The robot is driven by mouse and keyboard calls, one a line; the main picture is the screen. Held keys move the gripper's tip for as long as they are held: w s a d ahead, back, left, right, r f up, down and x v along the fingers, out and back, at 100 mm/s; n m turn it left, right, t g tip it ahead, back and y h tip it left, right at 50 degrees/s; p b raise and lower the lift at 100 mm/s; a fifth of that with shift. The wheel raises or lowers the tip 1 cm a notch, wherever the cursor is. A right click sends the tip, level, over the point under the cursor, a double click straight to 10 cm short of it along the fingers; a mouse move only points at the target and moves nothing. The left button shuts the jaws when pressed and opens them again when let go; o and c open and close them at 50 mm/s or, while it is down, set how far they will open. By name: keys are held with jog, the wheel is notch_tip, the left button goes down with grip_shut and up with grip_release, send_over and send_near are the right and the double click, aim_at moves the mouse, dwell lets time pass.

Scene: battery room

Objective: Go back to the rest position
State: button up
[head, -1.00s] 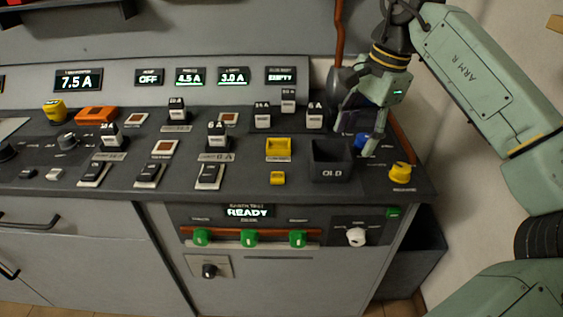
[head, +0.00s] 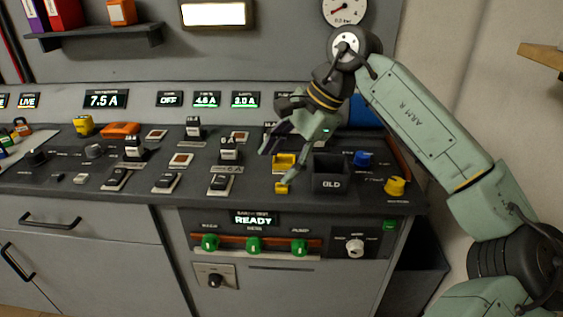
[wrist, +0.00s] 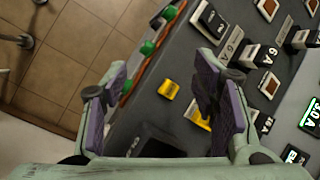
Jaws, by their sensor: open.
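My gripper (head: 279,166) is open with nothing between its fingers. In the head view it hangs over the right part of the grey console (head: 130,203), fingers pointing down, in front of the yellow socket (head: 284,161). In the wrist view my gripper (wrist: 160,75) shows two spread purple-padded fingers, with the console surface beyond them. A small yellow block (wrist: 168,89) shows between the fingers there. The arm reaches in from the right. Part of the yellow socket and the labelled blocks behind it are hidden by the gripper.
A dark bin marked OLD (head: 331,180) stands just right of my gripper. A blue knob (head: 363,158) and a yellow knob (head: 396,186) stick up further right. Black labelled blocks (head: 229,150) stand to the left. A shelf (head: 95,37) and gauge (head: 344,8) are on the back wall.

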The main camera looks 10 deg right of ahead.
jog(key=shift+a, duration=0.25)
jog(key=shift+a, duration=0.1)
